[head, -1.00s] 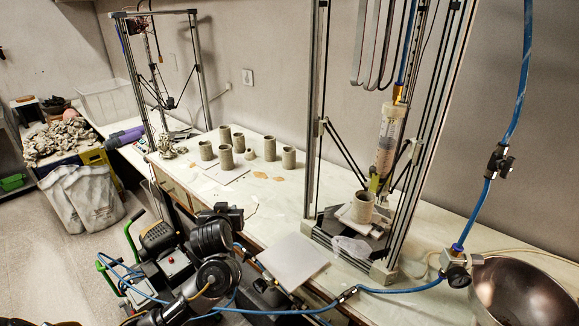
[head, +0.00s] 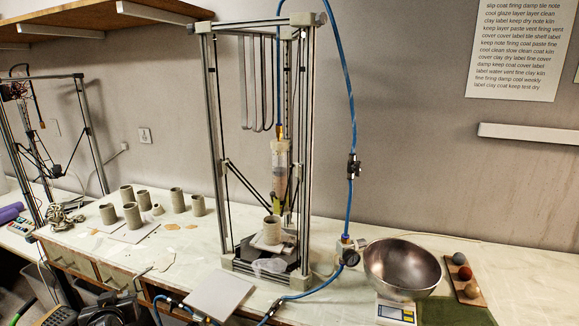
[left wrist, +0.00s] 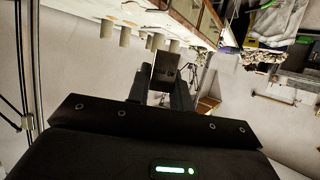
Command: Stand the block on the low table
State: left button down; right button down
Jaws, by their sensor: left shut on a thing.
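A dark brown block (left wrist: 166,64) shows in the left wrist view, between the two fingers of my left gripper (left wrist: 164,88). The gripper is shut on it and holds it clear of any surface that I can make out. The fingers hide part of its sides. In the head view, dark parts of my left arm show at the lower left edge, and I cannot make out the block there. I cannot identify a low table in either view. My right gripper is not in view.
A long pale workbench (head: 335,290) runs along the wall. It bears several clay cylinders (head: 132,215), a tall printer frame (head: 217,130), a grey tile (head: 218,293) at the front edge, a metal bowl (head: 402,268) and a board with balls (head: 478,290). A blue hose (head: 349,110) hangs down.

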pick_arm(q)
jog(key=s+a+r, duration=0.2)
jog(key=a+r, duration=0.1)
jog(key=a, duration=0.3)
jog(key=d+r+m+t+h, duration=0.1)
jog(key=d+r+m+h, duration=0.1)
jog(key=d+r, duration=0.55)
jog(key=d+r+m+t+h, duration=0.15)
jog(key=d+r, duration=0.35)
jog(key=d, duration=0.6)
jog(key=d+f+m+h+b, duration=0.2)
jog(key=d+f+b, duration=0.2)
jog(key=d, duration=0.4)
jog(key=shift+w+d+g+h, duration=0.25)
jog(key=shift+w+g+h, duration=0.1)
jog(key=shift+w, duration=0.05)
